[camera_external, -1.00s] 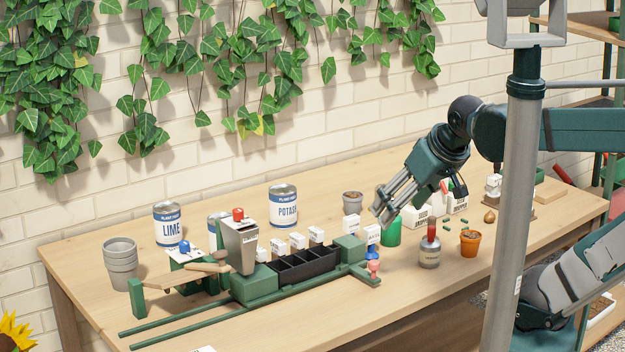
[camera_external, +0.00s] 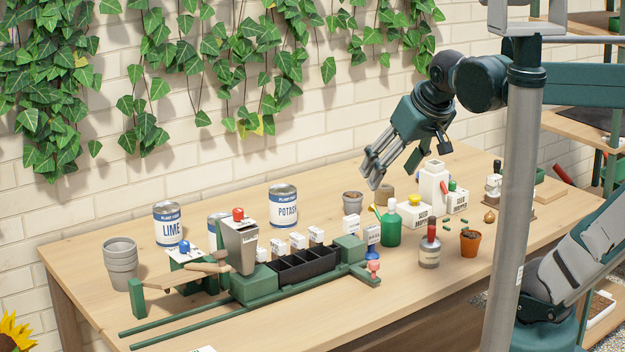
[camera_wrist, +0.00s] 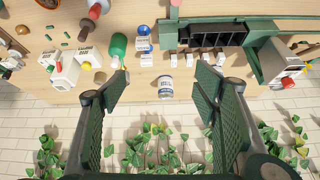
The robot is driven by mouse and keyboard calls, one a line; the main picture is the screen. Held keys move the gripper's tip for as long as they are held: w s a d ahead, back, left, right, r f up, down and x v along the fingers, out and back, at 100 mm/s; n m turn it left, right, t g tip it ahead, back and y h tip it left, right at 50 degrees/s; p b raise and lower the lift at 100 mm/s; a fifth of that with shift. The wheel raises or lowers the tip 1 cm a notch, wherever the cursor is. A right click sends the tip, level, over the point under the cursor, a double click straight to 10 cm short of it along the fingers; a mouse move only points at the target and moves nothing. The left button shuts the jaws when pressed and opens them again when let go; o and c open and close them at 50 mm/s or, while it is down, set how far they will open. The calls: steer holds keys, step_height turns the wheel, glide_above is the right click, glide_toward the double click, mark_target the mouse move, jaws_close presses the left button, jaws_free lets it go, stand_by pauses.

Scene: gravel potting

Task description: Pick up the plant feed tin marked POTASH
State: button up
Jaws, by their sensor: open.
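The POTASH tin (camera_external: 283,207), white and blue with a grey lid, stands upright on the bench behind the black tray in the external view. My gripper (camera_external: 374,173) is open and empty, up in the air to the right of the tin and higher than it. Nothing touches the POTASH tin.
The LIME tin (camera_external: 167,224) and a partly hidden similar tin (camera_external: 217,226) stand to the left. The hopper (camera_external: 239,245) and black tray (camera_external: 304,264) are in front. A pot (camera_external: 352,202) and green bottle (camera_external: 391,228) stand to the right. The brick wall is behind.

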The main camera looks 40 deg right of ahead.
steer(key=w+r+m+p, duration=0.2)
steer(key=w+r, duration=0.2)
steer(key=w, duration=0.4)
steer(key=m+g+h+p, duration=0.3)
steer(key=m+g+p, duration=0.1)
steer(key=m+p, duration=0.45)
glide_above(282, 189)
step_height(282, 189, down, 6)
steer(key=f, duration=0.1)
steer(key=shift+n, duration=0.35)
step_height(282, 189, down, 14)
steer(key=shift+s+a+r, duration=0.15)
steer(key=shift+x, duration=1.3)
